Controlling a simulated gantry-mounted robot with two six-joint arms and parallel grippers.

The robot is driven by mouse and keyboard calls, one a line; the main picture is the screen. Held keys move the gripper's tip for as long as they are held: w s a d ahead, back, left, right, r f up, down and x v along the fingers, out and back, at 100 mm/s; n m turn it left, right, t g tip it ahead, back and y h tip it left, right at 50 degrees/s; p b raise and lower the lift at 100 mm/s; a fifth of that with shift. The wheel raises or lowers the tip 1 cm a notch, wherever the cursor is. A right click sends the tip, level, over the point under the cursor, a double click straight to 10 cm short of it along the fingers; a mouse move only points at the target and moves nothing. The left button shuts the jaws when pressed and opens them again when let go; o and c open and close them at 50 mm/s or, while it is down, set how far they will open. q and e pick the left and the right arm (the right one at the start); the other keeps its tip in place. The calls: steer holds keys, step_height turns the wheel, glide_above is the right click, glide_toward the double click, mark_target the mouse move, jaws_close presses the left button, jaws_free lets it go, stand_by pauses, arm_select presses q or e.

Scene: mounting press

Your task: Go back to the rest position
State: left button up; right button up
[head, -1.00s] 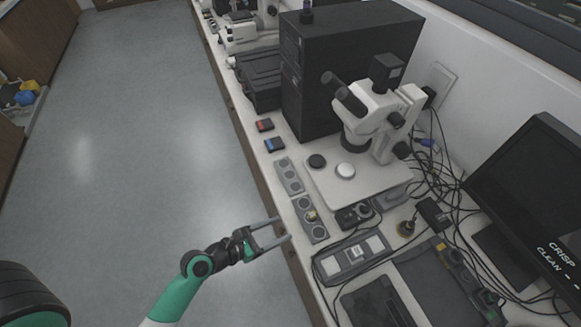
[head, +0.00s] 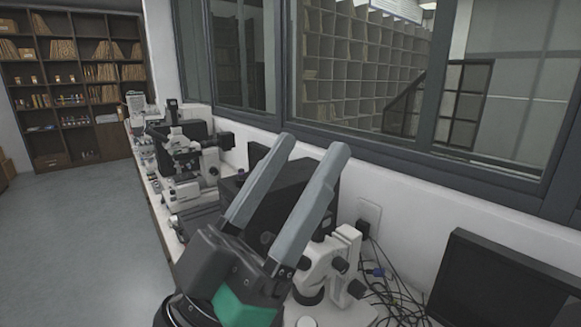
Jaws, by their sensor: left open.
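My left gripper (head: 290,190) is raised close to the camera, its two long grey fingers pointing up and to the right. The fingers are apart with nothing between them, so it is open and empty. It stands in front of a black box-shaped unit (head: 345,175) and hides part of it. My right gripper is not in view.
A white microscope (head: 345,245) stands on the bench right of my gripper, with cables and a dark monitor (head: 500,285) further right. More microscopes (head: 190,160) line the bench behind. Shelves (head: 85,70) stand at the far left. The floor (head: 80,230) at left is clear.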

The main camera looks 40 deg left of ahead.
arm_select(q)
steer(key=shift+s+d+r+m, duration=0.1)
steer(key=shift+s+r+m, duration=0.3)
steer(key=shift+s+r, duration=0.3)
steer(key=shift+w+r, duration=0.1)
step_height(320, 180, up, 28)
steer(key=p, duration=2.7)
steer(key=shift+f+p, duration=0.2)
steer(key=shift+p, duration=0.2)
step_height(320, 180, down, 37)
steer(key=b, duration=3.7)
